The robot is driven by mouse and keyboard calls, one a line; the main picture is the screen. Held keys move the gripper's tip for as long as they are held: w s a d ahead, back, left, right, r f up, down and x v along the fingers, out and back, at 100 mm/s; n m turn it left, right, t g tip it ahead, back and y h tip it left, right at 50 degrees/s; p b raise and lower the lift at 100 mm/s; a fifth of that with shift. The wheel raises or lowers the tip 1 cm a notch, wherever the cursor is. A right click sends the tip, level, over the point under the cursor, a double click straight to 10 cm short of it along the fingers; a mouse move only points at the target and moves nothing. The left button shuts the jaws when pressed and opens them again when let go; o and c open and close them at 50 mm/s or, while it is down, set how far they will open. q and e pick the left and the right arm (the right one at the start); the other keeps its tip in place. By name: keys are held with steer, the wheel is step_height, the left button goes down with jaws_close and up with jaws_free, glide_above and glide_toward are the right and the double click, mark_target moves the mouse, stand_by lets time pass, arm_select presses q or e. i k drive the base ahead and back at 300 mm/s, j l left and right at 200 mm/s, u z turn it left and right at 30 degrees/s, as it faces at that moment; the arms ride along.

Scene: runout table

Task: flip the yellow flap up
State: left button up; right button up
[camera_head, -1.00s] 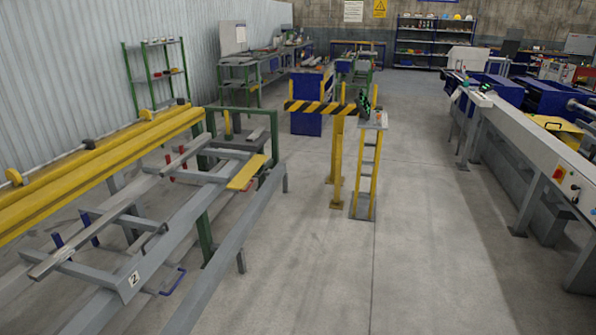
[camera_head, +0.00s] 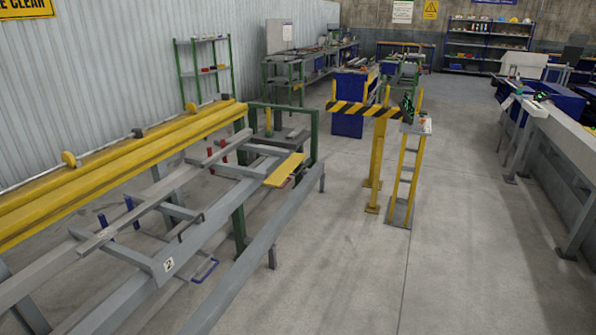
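The yellow flap (camera_head: 284,170) is a flat yellow plate at the far end of the runout table (camera_head: 262,244), near the middle of the view. It lies roughly level, sloping slightly, beside the table's grey side rail and the green end frame. Neither of my grippers shows in the head view, so nothing of mine is seen near the flap.
A yellow-black striped barrier (camera_head: 362,110) and a yellow-legged control stand (camera_head: 404,170) stand right of the table. A grey machine line (camera_head: 575,145) runs along the right edge. The concrete floor (camera_head: 345,275) between is clear. Long yellow beams (camera_head: 120,165) lie along the left.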

mark_target(277, 179)
steer(key=i+l, duration=0.15)
steer(key=i, duration=0.55)
steer(key=i+l, duration=0.2)
steer(key=i, duration=0.45)
steer(key=i+l, duration=0.15)
steer(key=i, duration=0.55)
steer(key=i+l, duration=0.15)
steer(key=i, duration=0.5)
steer(key=i+l, duration=0.2)
steer(key=i, duration=0.5)
steer(key=i+l+z, duration=0.1)
steer(key=i, duration=0.6)
